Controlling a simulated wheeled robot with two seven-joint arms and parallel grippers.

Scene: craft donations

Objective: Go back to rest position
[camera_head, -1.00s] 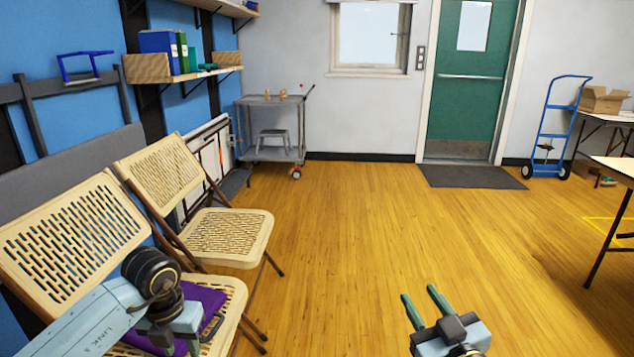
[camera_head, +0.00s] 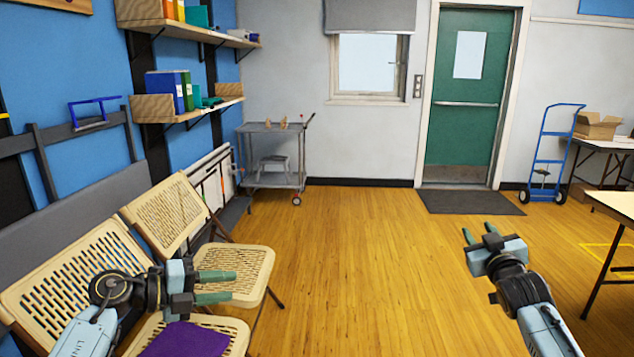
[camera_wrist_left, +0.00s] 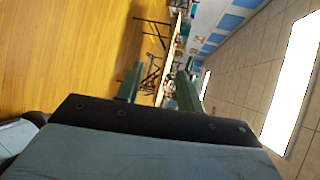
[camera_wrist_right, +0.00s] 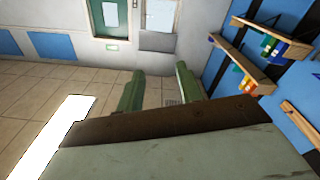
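My left gripper (camera_head: 215,287) is raised at the lower left of the head view, in front of the chairs, with its two green fingers apart and pointing right. Nothing is between them. Its fingers also show apart in the left wrist view (camera_wrist_left: 158,88). My right gripper (camera_head: 480,235) is raised at the right of the head view, over the open floor, with its fingers apart and pointing up and left. It is empty, as the right wrist view (camera_wrist_right: 160,92) also shows.
Wooden folding chairs (camera_head: 235,262) line the left, one bearing a purple item (camera_head: 186,341). A grey cart (camera_head: 272,183) stands at the back. A table (camera_head: 612,203) and a blue hand truck (camera_head: 546,160) are at the right. The middle floor (camera_head: 360,260) is clear.

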